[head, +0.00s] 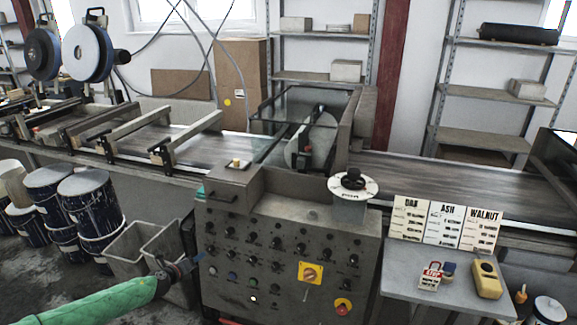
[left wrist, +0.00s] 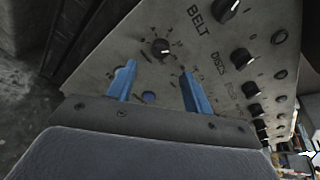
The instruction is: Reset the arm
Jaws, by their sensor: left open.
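My left arm in its green sleeve (head: 105,303) comes in from the lower left in the head view. My left gripper (head: 196,260) is at the left edge of the grey control panel (head: 285,225). In the left wrist view its two blue fingers (left wrist: 158,85) stand apart with nothing between them. The panel (left wrist: 185,45) fills much of that view, with a small black knob (left wrist: 162,47) beyond the fingers. I cannot tell whether the fingertips touch the panel. My right gripper is not in view.
A conveyor (head: 440,185) runs behind the panel. A dial (head: 353,183) sits on the panel's top right. Grey bins (head: 128,248) and blue-stained drums (head: 88,200) stand at the left. A side table (head: 440,270) at the right holds cards, a red padlock (head: 431,274) and a yellow device (head: 487,279).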

